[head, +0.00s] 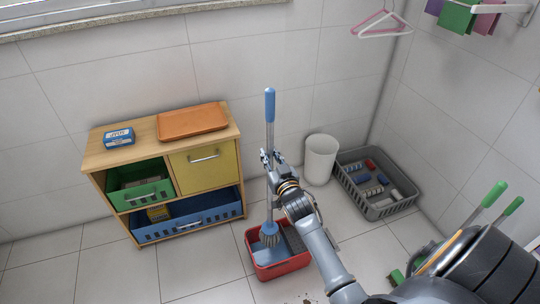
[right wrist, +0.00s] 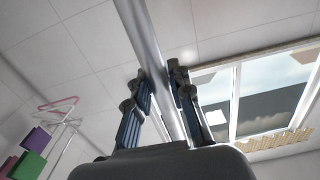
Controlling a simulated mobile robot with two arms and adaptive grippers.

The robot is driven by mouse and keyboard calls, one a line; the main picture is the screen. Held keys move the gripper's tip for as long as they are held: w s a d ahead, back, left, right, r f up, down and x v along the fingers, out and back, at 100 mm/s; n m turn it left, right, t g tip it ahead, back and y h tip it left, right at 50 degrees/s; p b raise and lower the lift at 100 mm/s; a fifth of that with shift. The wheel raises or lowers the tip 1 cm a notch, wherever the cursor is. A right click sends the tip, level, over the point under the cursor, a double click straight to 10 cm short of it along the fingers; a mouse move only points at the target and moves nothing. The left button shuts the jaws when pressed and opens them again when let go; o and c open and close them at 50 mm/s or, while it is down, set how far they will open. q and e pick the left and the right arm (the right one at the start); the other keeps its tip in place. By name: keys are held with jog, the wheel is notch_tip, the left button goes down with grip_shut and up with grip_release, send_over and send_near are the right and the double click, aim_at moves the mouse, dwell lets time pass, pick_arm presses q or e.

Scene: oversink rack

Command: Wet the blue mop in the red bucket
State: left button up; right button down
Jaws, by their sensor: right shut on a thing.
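The mop has a blue grip (head: 270,104) at its top, a grey metal handle and a blue-grey head (head: 269,234). It stands nearly upright with its head inside the red bucket (head: 283,269), over light blue water at the left side. My right gripper (head: 266,160) is shut on the mop's handle at mid-height. In the right wrist view the handle (right wrist: 150,55) runs between the two fingers (right wrist: 158,95). My left gripper is not in view.
A wooden cabinet (head: 143,216) with green, yellow and blue drawers stands left of the bucket. A white bin (head: 320,160) and a grey crate (head: 380,213) with several items stand behind right. Green-handled tools (head: 494,194) are at right. The floor left of the bucket is clear.

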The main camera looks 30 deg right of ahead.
jog(key=shift+d+r, duration=0.1)
jog(key=shift+r, duration=0.05)
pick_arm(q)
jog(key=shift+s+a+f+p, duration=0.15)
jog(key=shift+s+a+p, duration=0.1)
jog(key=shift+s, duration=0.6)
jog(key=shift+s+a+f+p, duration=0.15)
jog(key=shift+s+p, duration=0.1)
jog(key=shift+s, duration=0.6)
pick_arm(e)
jog(key=s+d, duration=0.3)
jog(key=d, duration=0.9)
jog(key=shift+d, duration=0.4)
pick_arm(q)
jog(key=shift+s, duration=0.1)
